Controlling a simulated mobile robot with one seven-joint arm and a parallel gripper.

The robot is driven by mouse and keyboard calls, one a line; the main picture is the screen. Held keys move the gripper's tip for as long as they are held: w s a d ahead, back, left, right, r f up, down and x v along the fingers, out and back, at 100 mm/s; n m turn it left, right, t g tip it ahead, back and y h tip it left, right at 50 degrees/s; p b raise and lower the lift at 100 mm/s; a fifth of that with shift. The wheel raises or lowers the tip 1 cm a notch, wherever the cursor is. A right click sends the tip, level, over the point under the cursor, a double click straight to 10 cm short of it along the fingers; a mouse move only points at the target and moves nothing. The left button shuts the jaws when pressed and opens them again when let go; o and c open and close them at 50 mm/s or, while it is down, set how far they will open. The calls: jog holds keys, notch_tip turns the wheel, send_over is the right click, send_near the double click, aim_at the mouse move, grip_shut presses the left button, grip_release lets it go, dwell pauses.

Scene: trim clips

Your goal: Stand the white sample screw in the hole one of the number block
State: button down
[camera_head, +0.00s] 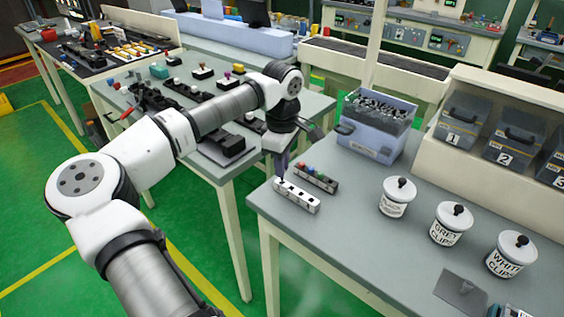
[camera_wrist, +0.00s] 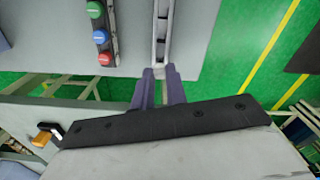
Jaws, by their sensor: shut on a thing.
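The white number block (camera_head: 297,196) lies near the left corner of the grey table, with a row of dark holes along its top. It also shows in the wrist view (camera_wrist: 161,30), running away from my fingertips. My gripper (camera_head: 281,176) points down over the left end of this block. Its purple fingers (camera_wrist: 159,72) are close together at the block's near end in the wrist view. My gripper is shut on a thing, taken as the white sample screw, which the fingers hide. I cannot tell whether its tip touches the block.
A block with red, green and blue screws (camera_head: 316,178) lies just behind the number block. A blue-grey bin (camera_head: 372,142) stands farther back. Lidded white pots (camera_head: 397,197) stand to the right. The table edge is close to the number block.

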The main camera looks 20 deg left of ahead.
jog(key=shift+f+b, duration=0.9)
jog(key=shift+f, duration=0.4)
jog(key=c, duration=1.3)
grip_release()
jog(key=shift+c, duration=0.2)
jog(key=shift+r, duration=0.1)
notch_tip(320, 180, up, 14)
jog(key=b, duration=0.2)
jog(key=shift+f, duration=0.2)
